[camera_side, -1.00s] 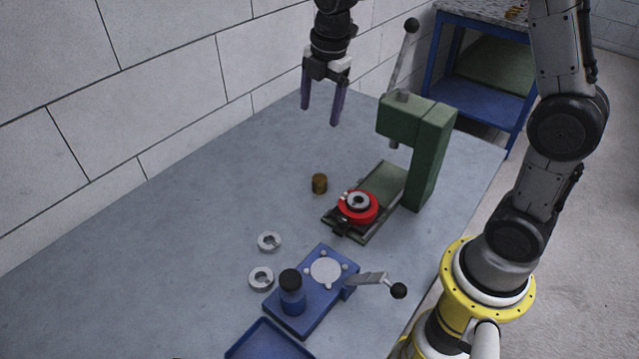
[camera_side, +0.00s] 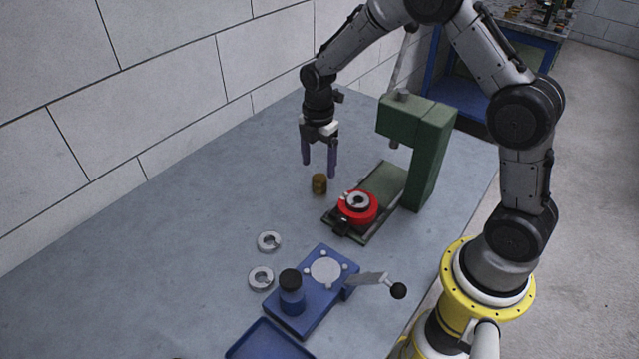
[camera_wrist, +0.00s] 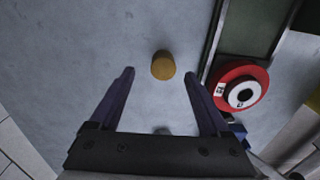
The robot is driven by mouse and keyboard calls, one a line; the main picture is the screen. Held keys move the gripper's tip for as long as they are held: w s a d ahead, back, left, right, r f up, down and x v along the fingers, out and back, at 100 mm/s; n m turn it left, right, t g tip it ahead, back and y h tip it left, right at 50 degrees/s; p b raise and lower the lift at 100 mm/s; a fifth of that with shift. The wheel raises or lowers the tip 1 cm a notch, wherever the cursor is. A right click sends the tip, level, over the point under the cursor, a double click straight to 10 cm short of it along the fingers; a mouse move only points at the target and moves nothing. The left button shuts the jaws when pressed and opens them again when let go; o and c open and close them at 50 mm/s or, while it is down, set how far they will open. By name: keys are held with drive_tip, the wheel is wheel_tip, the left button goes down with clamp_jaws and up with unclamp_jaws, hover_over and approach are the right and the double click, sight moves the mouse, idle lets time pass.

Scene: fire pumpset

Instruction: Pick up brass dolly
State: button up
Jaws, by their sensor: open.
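The brass dolly (camera_side: 319,184) is a small brown-gold cylinder standing upright on the grey table, left of the green press. In the wrist view the dolly (camera_wrist: 163,65) appears ahead of the fingertips, roughly centred between them. My gripper (camera_side: 319,171) is open, with two purple fingers pointing down. It hangs above and close to the dolly; the fingers do not enclose it. In the wrist view my gripper (camera_wrist: 159,74) shows its fingers spread wide with nothing between them.
The green press (camera_side: 428,140) stands right of the dolly, with a red ring part (camera_side: 371,213) on its base. Two grey slotted washers (camera_side: 268,241) and a blue fixture (camera_side: 318,296) with a lever lie nearer the camera. The table's left is clear.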

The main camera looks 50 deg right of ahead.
sight(319, 178)
drive_tip(key=f, duration=0.5)
drive_tip(key=shift+s+a, duration=0.1)
drive_tip(key=shift+s, duration=0.15)
drive_tip(key=shift+c, duration=0.2)
clamp_jaws()
